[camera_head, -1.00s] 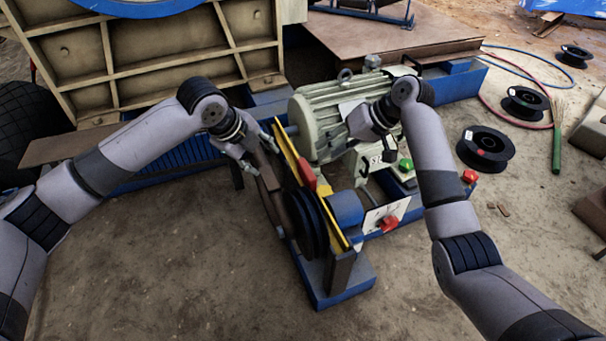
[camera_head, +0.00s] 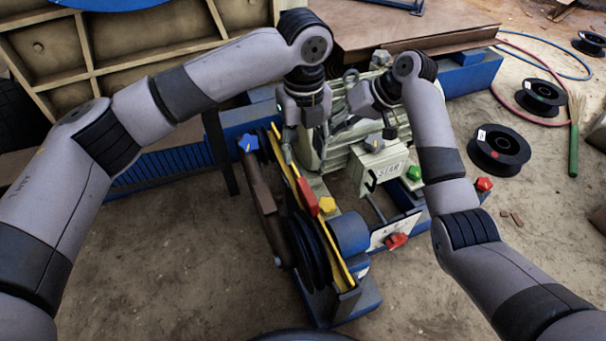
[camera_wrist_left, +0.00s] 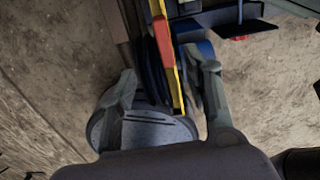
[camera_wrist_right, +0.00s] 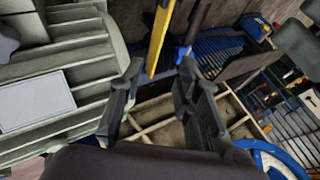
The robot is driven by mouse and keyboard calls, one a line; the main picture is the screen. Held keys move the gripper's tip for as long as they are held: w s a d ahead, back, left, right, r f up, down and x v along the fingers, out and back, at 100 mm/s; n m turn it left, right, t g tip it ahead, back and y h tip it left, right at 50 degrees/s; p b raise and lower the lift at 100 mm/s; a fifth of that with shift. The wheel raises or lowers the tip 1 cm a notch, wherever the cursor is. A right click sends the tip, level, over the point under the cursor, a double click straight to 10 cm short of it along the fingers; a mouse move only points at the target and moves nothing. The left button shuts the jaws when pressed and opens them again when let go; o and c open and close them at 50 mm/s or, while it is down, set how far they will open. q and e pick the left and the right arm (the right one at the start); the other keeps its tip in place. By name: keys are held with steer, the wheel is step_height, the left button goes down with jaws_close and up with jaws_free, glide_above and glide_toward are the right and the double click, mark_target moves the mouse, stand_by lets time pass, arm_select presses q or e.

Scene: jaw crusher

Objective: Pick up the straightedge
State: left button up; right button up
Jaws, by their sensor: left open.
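The straightedge appears to be the long yellow bar (camera_head: 291,174) with a red block (camera_head: 307,197) on it, lying along the pulleys beside the motor. It also shows in the left wrist view (camera_wrist_left: 179,88) and the right wrist view (camera_wrist_right: 158,38). My left gripper (camera_head: 305,150) is open above the far part of the bar. In the left wrist view its fingers (camera_wrist_left: 167,78) stand apart on either side of the bar and pulley; contact cannot be told. My right gripper (camera_head: 366,126) is open over the motor, its fingers (camera_wrist_right: 157,78) apart and empty.
The pale green motor (camera_head: 337,160) and a grey box marked STAR (camera_head: 388,172) stand close to my grippers. Black pulleys (camera_head: 308,250) and a brown bar (camera_head: 262,200) lie left of the straightedge. Spools (camera_head: 499,150) and hoses lie on the right. Floor at the front left is clear.

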mark_target(304, 194)
arm_select(q)
steer(key=shift+w+d+r, duration=0.1)
steer(key=shift+w+d, duration=0.05)
steer(key=shift+w, duration=0.25)
arm_select(e)
steer(key=shift+w, duration=0.45)
steer(key=shift+r, duration=0.1)
arm_select(q)
step_height(304, 194, down, 18)
steer(key=shift+r, duration=0.25)
arm_select(e)
steer(key=x, duration=1.7)
steer(key=shift+f, duration=0.25)
arm_select(q)
steer(key=shift+c, duration=0.4)
arm_select(e)
steer(key=shift+w+a, duration=0.1)
steer(key=shift+c, duration=0.3)
arm_select(q)
steer(key=c, duration=0.7)
arm_select(e)
jaws_close()
arm_select(q)
jaws_close()
